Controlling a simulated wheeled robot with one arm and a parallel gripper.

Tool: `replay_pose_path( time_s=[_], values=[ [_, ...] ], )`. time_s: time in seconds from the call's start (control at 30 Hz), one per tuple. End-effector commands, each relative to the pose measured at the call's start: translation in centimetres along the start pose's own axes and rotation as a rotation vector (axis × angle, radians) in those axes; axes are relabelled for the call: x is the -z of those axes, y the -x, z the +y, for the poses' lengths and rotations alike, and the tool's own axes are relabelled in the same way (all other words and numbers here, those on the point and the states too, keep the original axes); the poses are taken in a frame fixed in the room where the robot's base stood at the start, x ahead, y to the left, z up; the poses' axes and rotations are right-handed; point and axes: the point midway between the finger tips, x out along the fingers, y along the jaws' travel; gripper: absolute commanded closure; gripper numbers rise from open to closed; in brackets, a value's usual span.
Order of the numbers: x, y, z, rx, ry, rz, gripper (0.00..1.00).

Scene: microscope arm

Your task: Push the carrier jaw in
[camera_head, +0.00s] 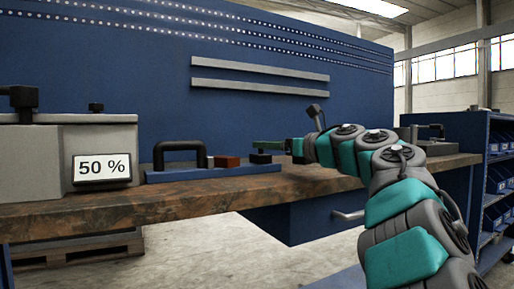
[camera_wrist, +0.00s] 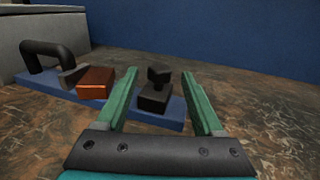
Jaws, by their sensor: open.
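A blue base plate (camera_head: 213,174) lies on the workbench and also shows in the wrist view (camera_wrist: 60,88). It carries a black arched handle (camera_wrist: 42,52), a small grey piece (camera_wrist: 73,76), an orange-red block (camera_wrist: 97,82) and a black block with a knob (camera_wrist: 154,97). I cannot tell for certain which piece is the carrier jaw. My gripper (camera_wrist: 159,74) is open and empty, with green fingers. In the wrist view the black block appears between the fingers, and the orange-red block appears left of the left finger. In the head view the gripper (camera_head: 270,145) is just above the black block; contact is unclear.
A grey machine with a "50 %" display (camera_head: 102,168) stands at the left end of the worn workbench (camera_head: 100,209). A blue back panel (camera_head: 140,60) with two metal rails rises behind. The benchtop right of the plate looks clear in the wrist view.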

Motion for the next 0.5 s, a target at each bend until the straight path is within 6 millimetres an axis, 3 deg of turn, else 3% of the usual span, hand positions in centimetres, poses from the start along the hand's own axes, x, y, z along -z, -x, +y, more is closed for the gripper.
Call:
replay_pose_path(
  time_s=[0.5],
  values=[
    [-0.1,-5.6,-0.1,-0.001,-0.003,0.0,0.31]
  ],
)
